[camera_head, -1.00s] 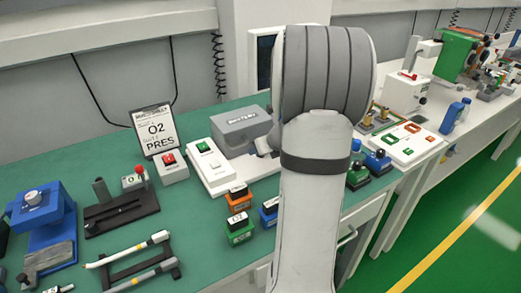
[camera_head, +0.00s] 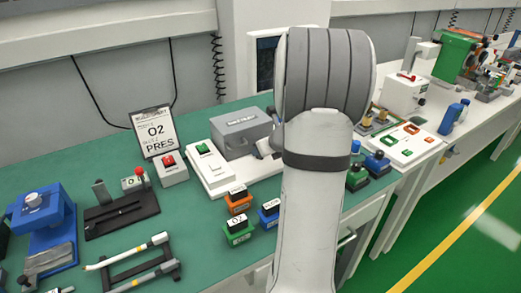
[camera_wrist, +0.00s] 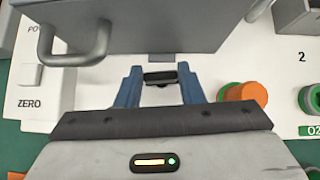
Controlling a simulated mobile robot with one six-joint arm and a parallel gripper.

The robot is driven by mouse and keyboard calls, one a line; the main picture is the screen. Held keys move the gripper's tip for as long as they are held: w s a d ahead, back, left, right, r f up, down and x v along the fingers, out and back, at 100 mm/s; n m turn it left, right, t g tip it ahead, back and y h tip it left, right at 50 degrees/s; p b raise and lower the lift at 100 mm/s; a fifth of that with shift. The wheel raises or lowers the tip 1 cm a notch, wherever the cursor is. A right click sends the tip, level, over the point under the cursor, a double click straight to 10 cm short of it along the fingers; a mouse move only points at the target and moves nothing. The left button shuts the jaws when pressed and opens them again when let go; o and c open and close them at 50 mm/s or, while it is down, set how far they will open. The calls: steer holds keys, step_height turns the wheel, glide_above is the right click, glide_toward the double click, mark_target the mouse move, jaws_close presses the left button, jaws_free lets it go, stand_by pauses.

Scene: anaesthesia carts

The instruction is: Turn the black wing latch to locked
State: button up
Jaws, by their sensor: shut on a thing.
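The black wing latch (camera_wrist: 160,78) shows in the wrist view, at the front edge of a grey case (camera_wrist: 150,25). Its bar lies crosswise in the picture, between the two blue fingertips of my gripper (camera_wrist: 160,84). My gripper is shut on the latch. In the head view the grey case (camera_head: 236,132) stands on the bench just left of my arm. There the latch and my fingers are mostly hidden behind my arm.
A grey handle (camera_wrist: 75,45) sticks out beside the latch. A white panel with a green button (camera_head: 203,149) stands left of the case. Orange (camera_head: 238,203), green (camera_head: 237,232) and blue (camera_head: 269,215) blocks stand in front. An O2 sign (camera_head: 155,132) stands behind.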

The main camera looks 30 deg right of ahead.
steer(key=n+y+p, duration=0.1)
steer(key=n, duration=0.1)
steer(key=n+y+p, duration=0.1)
steer(key=n, duration=0.1)
steer(key=n+g+y+p, duration=0.1)
steer(key=n+y, duration=0.1)
steer(key=shift+w+d+r+p, duration=0.1)
steer(key=shift+d+r+p, duration=0.05)
steer(key=shift+d+p, duration=0.2)
steer(key=n+g+y+p, duration=0.1)
steer(key=n, duration=0.1)
steer(key=n+g+y+p, duration=0.1)
steer(key=n+y+p, duration=0.1)
steer(key=shift+w+d+n+g, duration=0.1)
steer(key=shift+w+n+g, duration=0.1)
steer(key=shift+n+g, duration=0.2)
steer(key=shift+n, duration=0.3)
steer(key=o, duration=1)
steer(key=shift+d, duration=0.1)
